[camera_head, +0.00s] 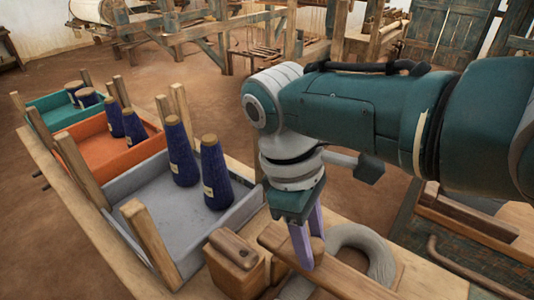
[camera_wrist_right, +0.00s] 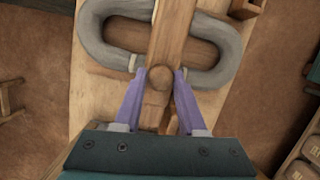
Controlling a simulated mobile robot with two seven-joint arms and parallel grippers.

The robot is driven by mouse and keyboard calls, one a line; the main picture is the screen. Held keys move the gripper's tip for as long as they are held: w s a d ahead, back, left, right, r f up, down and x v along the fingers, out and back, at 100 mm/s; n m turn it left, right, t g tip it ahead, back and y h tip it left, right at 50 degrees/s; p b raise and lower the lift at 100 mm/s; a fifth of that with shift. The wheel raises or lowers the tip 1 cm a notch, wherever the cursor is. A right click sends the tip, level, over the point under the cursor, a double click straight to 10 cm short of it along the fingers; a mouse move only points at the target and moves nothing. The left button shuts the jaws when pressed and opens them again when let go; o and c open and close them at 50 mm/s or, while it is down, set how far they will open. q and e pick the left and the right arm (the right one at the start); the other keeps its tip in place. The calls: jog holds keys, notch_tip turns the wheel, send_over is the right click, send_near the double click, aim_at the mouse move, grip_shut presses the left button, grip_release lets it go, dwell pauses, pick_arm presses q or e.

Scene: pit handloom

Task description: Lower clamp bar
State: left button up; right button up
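The clamp bar (camera_head: 335,276) is a wooden bar at the near end of the wooden bench, across a grey looped ring (camera_head: 372,246). In the right wrist view the bar (camera_wrist_right: 173,32) runs from the top edge to a rounded end between my fingers, with the grey ring (camera_wrist_right: 222,45) showing on both sides. My right gripper (camera_head: 308,250) points down, one purple finger on each side of the bar. In the right wrist view the fingers (camera_wrist_right: 160,80) sit close against its sides and look shut on it; the contact faces are hidden. My left gripper is not in view.
A wooden block (camera_head: 235,262) stands left of the bar. Grey (camera_head: 165,222), orange (camera_head: 100,142) and teal (camera_head: 62,112) trays with dark blue cones and wooden posts line the bench. Loom frames stand behind. Brown floor lies open on the left.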

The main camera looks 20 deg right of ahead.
jog(key=o, duration=0.4)
jog(key=shift+w+a+r+p, duration=0.15)
jog(key=shift+r+p, duration=0.15)
jog(key=shift+r, duration=0.2)
jog(key=p+v, duration=0.1)
jog(key=v, duration=0.8)
jog(key=shift+p, duration=0.4)
jog(key=shift+f, duration=0.1)
